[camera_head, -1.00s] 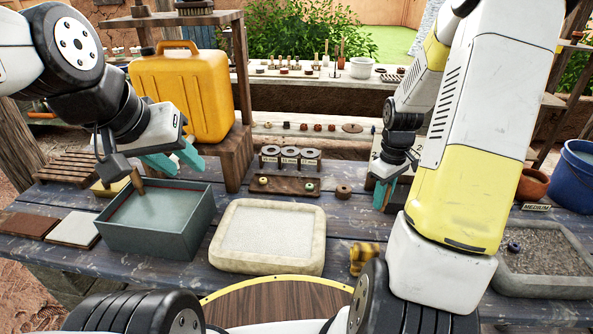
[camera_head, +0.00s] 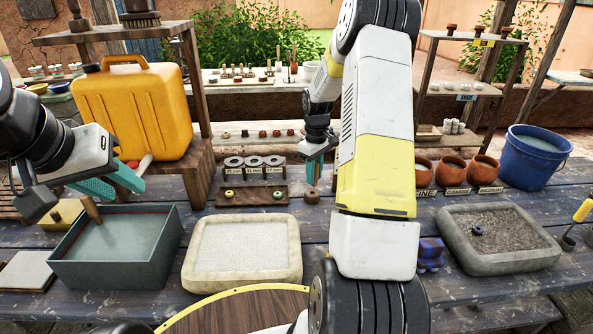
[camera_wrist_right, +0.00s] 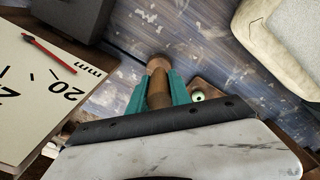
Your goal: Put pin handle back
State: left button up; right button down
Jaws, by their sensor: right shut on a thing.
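My right gripper (camera_head: 316,168) is above the back middle of the table. In the right wrist view the right gripper (camera_wrist_right: 158,88) is shut on a brown cylindrical handle (camera_wrist_right: 159,92), pointing toward the table. Just past the fingertips is a lighter brown round piece (camera_wrist_right: 158,65). In the head view a small brown round piece (camera_head: 311,195) sits on the table below the gripper. I cannot tell whether the handle touches it. My left gripper (camera_head: 112,184) is open and empty above the back of the grey water box (camera_head: 100,270), its teal fingers apart.
A wooden board (camera_head: 251,198) with small rings and a rack of grey discs (camera_head: 254,163) stand left of the right gripper. A pale stone tray (camera_head: 245,285) is in front. A yellow jerrycan (camera_head: 140,110), gravel tray (camera_head: 495,268) and blue bucket (camera_head: 535,175) flank the work area.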

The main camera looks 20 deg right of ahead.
jog(key=shift+w+a+f, duration=0.1)
jog(key=shift+w+f, duration=0.15)
jog(key=shift+w, duration=0.3)
jog(key=shift+f, duration=1.55)
jog(key=shift+f, duration=0.2)
jog(key=c, duration=1.2)
grip_release()
